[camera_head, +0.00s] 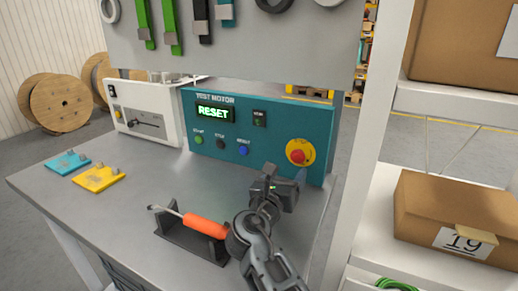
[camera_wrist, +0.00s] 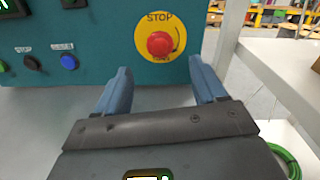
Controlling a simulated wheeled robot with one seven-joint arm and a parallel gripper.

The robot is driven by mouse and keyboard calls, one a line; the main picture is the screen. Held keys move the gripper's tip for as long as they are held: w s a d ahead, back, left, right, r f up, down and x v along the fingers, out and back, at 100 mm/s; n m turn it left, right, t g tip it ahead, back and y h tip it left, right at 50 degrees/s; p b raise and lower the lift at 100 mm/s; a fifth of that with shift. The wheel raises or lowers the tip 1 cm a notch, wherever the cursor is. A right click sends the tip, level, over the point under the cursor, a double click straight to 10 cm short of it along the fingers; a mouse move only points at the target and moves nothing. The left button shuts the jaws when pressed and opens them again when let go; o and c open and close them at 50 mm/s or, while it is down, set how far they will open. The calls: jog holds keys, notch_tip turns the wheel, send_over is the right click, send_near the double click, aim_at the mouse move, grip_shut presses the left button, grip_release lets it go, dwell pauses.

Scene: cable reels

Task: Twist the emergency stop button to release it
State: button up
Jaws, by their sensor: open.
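The red emergency stop button (camera_head: 297,156) sits on a round yellow plate at the right end of the teal test motor panel (camera_head: 230,165). In the wrist view the red button (camera_wrist: 160,43) is seen head-on, above and between my fingers. The panel display (camera_head: 213,112) reads RESET in green. My gripper (camera_head: 301,176) is in front of the panel, just below the button. In the wrist view my gripper (camera_wrist: 160,82) has its two blue fingers spread apart with nothing between them, and the fingers appear short of the button.
An orange-handled screwdriver (camera_head: 204,225) rests on a dark stand on the grey bench beside my arm. A white shelf post (camera_head: 362,130) stands to the right, with a cardboard box (camera_head: 420,218) on the shelf. Blue and yellow plates (camera_head: 97,177) lie at the left.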

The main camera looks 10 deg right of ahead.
aim_at(297, 159)
jog(key=shift+n, duration=0.3)
jog(key=shift+x, duration=4.25)
jog(key=c, duration=1.1)
jog(key=shift+o, duration=0.2)
